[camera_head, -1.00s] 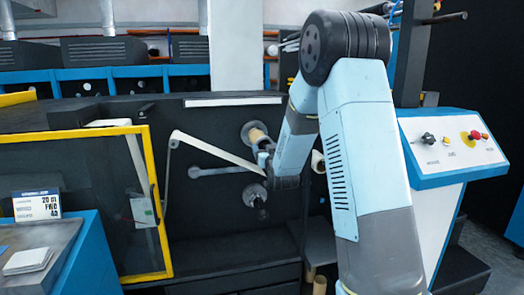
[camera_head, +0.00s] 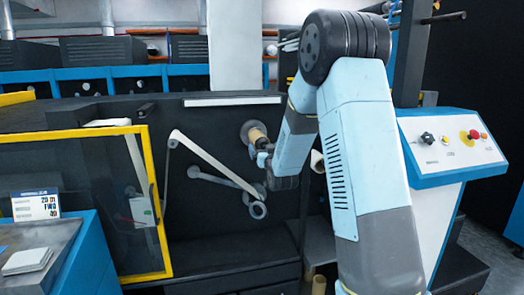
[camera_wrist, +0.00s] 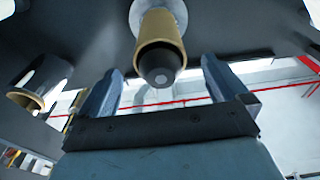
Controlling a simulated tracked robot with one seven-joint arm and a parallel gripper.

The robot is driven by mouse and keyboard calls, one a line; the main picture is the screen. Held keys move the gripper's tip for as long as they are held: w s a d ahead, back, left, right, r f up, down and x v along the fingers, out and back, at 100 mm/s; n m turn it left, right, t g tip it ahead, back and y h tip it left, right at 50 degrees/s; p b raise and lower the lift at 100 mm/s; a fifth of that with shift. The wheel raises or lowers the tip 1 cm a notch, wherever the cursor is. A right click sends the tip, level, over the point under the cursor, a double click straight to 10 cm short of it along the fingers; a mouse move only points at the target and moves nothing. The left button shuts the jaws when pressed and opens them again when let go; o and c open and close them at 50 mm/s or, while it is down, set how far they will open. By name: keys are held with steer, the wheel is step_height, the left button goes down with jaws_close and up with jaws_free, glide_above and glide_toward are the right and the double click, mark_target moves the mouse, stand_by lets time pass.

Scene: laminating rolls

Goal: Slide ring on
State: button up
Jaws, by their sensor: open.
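My gripper (camera_wrist: 161,85) is open, with its two fingers spread apart in the wrist view. A spindle with a tan core (camera_wrist: 160,30) and a black rounded end shows between and beyond the fingers; no gripping contact is visible. In the head view my gripper (camera_head: 264,158) is beside the same tan core (camera_head: 257,135) on the dark machine panel. A pale grey ring (camera_head: 258,210) with a dark centre shows below my gripper, by the lower spindle. I cannot tell whether it sits around that spindle.
A pale web strip (camera_head: 215,160) slants down across the panel (camera_head: 215,220). A yellow-framed guard (camera_head: 150,200) stands at left and a control console (camera_head: 450,140) at right. Another roll with a tan core (camera_wrist: 30,98) is at left in the wrist view.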

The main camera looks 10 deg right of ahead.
steer(key=s+r+g, duration=0.1)
steer(key=s+g, duration=0.3)
steer(key=s, duration=1.2)
steer(key=s+a+r+g, duration=0.1)
steer(key=s+g, duration=0.4)
steer(key=s, duration=1)
steer(key=s+r+g, duration=0.3)
steer(key=s+g, duration=0.1)
steer(key=s, duration=1.2)
steer(key=shift+s+a+g, duration=0.15)
steer(key=shift+s+g, duration=0.2)
steer(key=shift+g, duration=0.05)
steer(key=shift+r, duration=0.1)
steer(key=shift+c, duration=0.5)
